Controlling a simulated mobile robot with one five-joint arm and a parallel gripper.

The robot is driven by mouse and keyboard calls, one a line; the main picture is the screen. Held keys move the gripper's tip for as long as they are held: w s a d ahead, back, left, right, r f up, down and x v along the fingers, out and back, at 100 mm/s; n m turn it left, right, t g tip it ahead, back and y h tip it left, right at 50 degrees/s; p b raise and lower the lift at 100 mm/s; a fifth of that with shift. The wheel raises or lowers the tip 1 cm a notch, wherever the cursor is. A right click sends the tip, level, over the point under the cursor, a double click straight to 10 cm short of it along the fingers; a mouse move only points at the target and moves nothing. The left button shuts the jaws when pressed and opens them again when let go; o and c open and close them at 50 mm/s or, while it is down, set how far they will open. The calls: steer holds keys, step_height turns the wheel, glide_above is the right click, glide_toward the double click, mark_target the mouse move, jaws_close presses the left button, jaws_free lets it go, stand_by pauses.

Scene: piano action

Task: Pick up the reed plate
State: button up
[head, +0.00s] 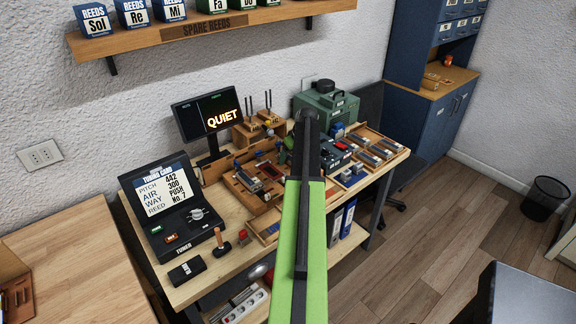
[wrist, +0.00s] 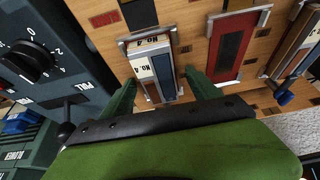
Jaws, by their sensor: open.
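In the wrist view a reed plate (wrist: 163,68), with a metal frame and white "No. 4" labels, sits on a wooden board (wrist: 195,50). My gripper (wrist: 158,80) is open, with one green finger on either side of the plate's near part. I cannot tell whether the fingers touch it. In the head view my green arm reaches over the bench and hides the gripper. Several metal plates (head: 370,157) lie in a wooden tray at the bench's right.
A red panel (wrist: 236,45) and another metal-framed plate (wrist: 296,45) lie right of the gripper in the wrist view. A dial box (wrist: 42,62) stands close on the left. A green machine (head: 326,105) and a monitor (head: 207,115) stand at the bench's back.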

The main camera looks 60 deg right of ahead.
steer(key=shift+r, duration=0.1)
steer(key=shift+c, duration=0.4)
jaws_close()
